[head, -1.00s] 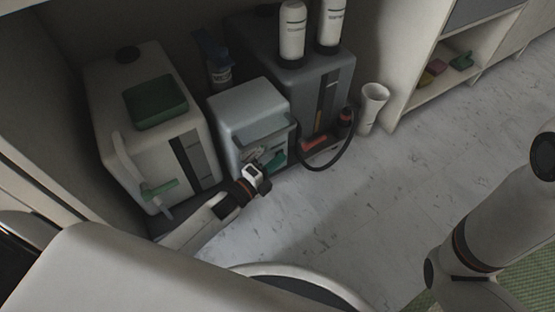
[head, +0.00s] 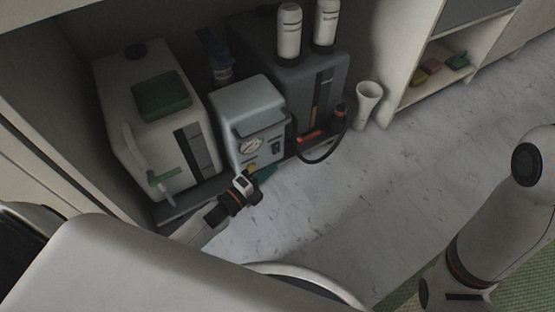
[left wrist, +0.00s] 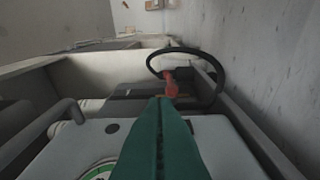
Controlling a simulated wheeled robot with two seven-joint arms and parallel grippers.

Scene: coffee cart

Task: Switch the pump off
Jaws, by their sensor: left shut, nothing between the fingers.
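The pump (head: 247,101) is the pale grey-blue box in the middle of the cabinet bay. Its front carries a round gauge (head: 251,146), a dark rocker switch (head: 276,147) to the right of it and a yellow knob (head: 251,166) below. I cannot tell the switch's position. My left gripper (head: 266,172) is low in front of the pump, below the switch, and looks apart from it. Its green fingers (left wrist: 160,140) are together and empty in the left wrist view, with part of the gauge (left wrist: 98,172) at the lower left. My right gripper is out of view.
A white tank (head: 150,125) with a green lid pad stands left of the pump. A dark grey unit (head: 305,95) with two white bottles stands right. A black hose (left wrist: 215,75) loops near a red part (left wrist: 171,86). A white cup (head: 367,105) stands further right. The floor in front is clear.

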